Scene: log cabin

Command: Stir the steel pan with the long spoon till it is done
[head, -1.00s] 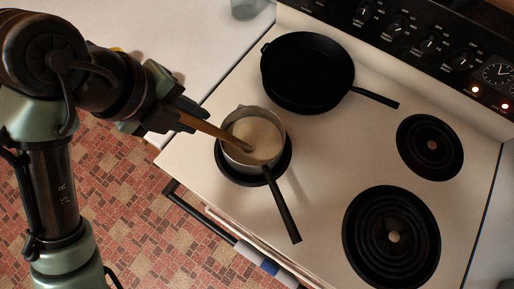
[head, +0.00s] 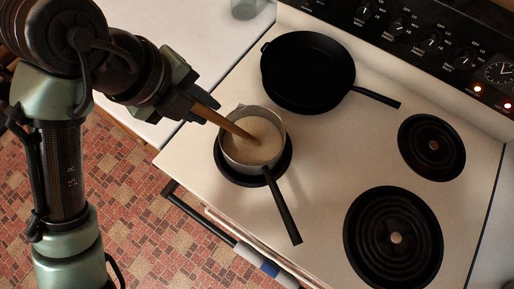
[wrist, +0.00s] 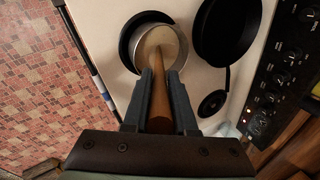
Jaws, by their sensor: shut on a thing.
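The steel pan (head: 230,150) sits on the front left burner of the stove, with its black handle pointing to the lower right. It holds a pale, creamy content (head: 262,132). My gripper (head: 196,105) is up and to the left of the pan, shut on the long wooden spoon (head: 226,123). The spoon slants down over the pan's rim, and its lower end is in the content near the middle. In the wrist view the spoon (wrist: 160,98) lies between the two fingers (wrist: 162,88) and reaches into the pan (wrist: 138,42). The spoon's tip is hidden in the content.
A black skillet (head: 308,72) stands on the back left burner, its handle pointing right. Two bare coil burners (head: 432,146) are at the right. The control panel (head: 420,40) runs along the back. A clear glass (head: 243,8) stands on the white counter (head: 195,45).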

